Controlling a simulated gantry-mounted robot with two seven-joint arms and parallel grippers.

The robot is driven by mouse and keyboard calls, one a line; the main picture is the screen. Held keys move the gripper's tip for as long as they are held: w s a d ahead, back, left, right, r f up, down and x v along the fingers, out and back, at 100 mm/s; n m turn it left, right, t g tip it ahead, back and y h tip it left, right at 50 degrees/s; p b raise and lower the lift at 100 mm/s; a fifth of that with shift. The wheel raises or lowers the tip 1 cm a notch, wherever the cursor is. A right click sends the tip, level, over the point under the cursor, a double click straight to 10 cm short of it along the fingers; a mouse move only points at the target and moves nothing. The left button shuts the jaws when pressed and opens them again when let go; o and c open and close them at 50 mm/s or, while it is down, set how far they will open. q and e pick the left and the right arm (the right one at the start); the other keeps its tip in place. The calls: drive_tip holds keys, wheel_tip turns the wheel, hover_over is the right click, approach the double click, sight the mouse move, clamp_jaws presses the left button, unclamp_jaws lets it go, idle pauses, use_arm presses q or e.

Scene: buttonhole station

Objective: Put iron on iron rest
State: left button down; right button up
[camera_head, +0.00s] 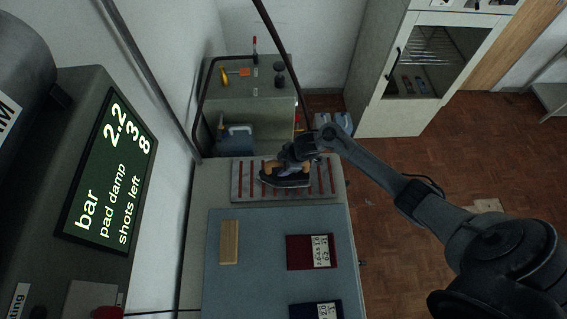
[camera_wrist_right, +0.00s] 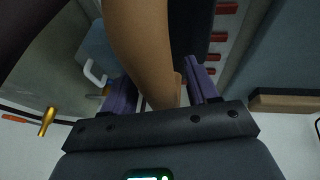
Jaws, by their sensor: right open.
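The iron (camera_head: 285,181), dark with a tan handle, is on the iron rest (camera_head: 243,192), a grey plate with red bars. In the wrist view the tan handle (camera_wrist_right: 140,45) runs up between my fingers, and the iron rest's red bars (camera_wrist_right: 225,36) show at the upper right. My right gripper (camera_head: 290,160) is at the iron, over the far side of the rest. In the wrist view my right gripper (camera_wrist_right: 162,88) has its purple fingers apart on either side of the handle. My left gripper is out of view.
A blue-grey pad (camera_head: 265,265) lies nearer, with a wooden block (camera_head: 229,242), a dark red booklet (camera_head: 299,252) and a dark blue one (camera_head: 303,311). A blue container (camera_head: 236,140) stands behind the rest. A display panel (camera_head: 105,175) is at left. Open floor lies right.

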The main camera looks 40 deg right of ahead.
drive_tip(key=p+v, duration=0.2)
drive_tip(key=v, duration=0.9)
drive_tip(key=s+a+m+t+h, duration=0.25)
drive_tip(key=s+a, duration=0.45)
drive_tip(key=a, duration=0.4)
drive_tip(key=s+a+r+m+g, duration=0.1)
drive_tip(key=s+r+m, duration=0.1)
drive_tip(key=s, duration=0.5)
drive_tip(key=s+a+r+m+g, duration=0.1)
drive_tip(key=s+r+m+g, duration=0.1)
drive_tip(key=s, duration=0.5)
drive_tip(key=shift+r+m, duration=0.7)
drive_tip(key=shift+m, duration=0.45)
drive_tip(key=shift+y, duration=0.25)
wheel_tip(320, 180, up, 6)
drive_tip(key=p, duration=0.7)
wheel_tip(320, 180, down, 7)
drive_tip(key=b, duration=0.7)
